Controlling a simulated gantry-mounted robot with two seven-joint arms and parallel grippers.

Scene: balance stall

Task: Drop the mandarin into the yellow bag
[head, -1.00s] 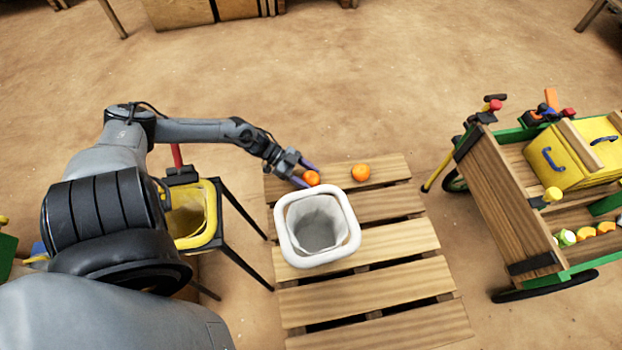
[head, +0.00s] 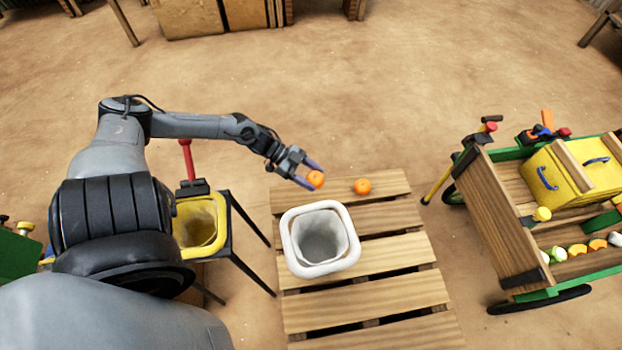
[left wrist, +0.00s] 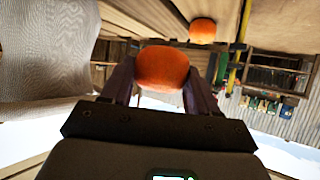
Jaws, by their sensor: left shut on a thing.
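My left gripper (head: 308,174) is shut on an orange mandarin (head: 316,179), behind the white bin. In the left wrist view the held mandarin (left wrist: 162,68) sits between the two fingers. The yellow bag (head: 197,222) hangs open in a black stand at the left, beside my left arm; its inside looks empty where visible. A second mandarin (head: 362,186) lies on the slatted wooden pallet (head: 365,308), to the right of the held one; it also shows in the left wrist view (left wrist: 202,31). My right gripper is not in view.
A white bin (head: 320,240) with a grey liner stands on the pallet, between the camera and the held mandarin. A wooden cart (head: 505,215) with a yellow box (head: 570,172) and several small fruits stands at right. Bare ground lies behind the pallet.

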